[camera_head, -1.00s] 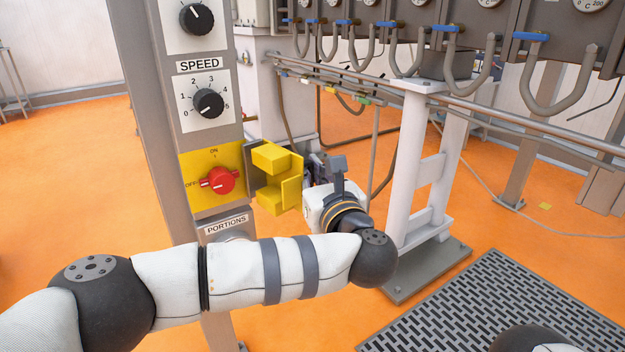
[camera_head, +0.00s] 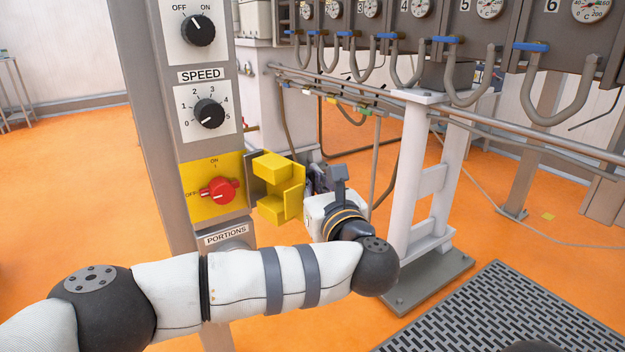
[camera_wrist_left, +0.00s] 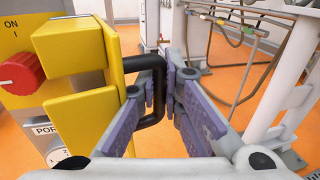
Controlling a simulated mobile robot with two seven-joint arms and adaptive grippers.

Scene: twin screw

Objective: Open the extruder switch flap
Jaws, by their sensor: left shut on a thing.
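The yellow switch flap (camera_head: 269,208) is swung out to the right of its yellow plate on the grey post, so the red extruder switch (camera_head: 219,191) is uncovered. In the left wrist view the flap (camera_wrist_left: 85,125) fills the left side, with the red knob (camera_wrist_left: 20,73) beyond it. My left gripper (camera_head: 318,178) is at the flap's right side, partly hidden in the head view. In the left wrist view its fingers (camera_wrist_left: 158,98) are shut on the flap's black handle (camera_wrist_left: 157,66). My right gripper is out of view.
Above the switch are a speed dial (camera_head: 208,113) and an on/off knob (camera_head: 198,30). A white stand (camera_head: 413,170) is right of my left gripper, under several pipes. A dark floor grate (camera_head: 480,320) lies at lower right.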

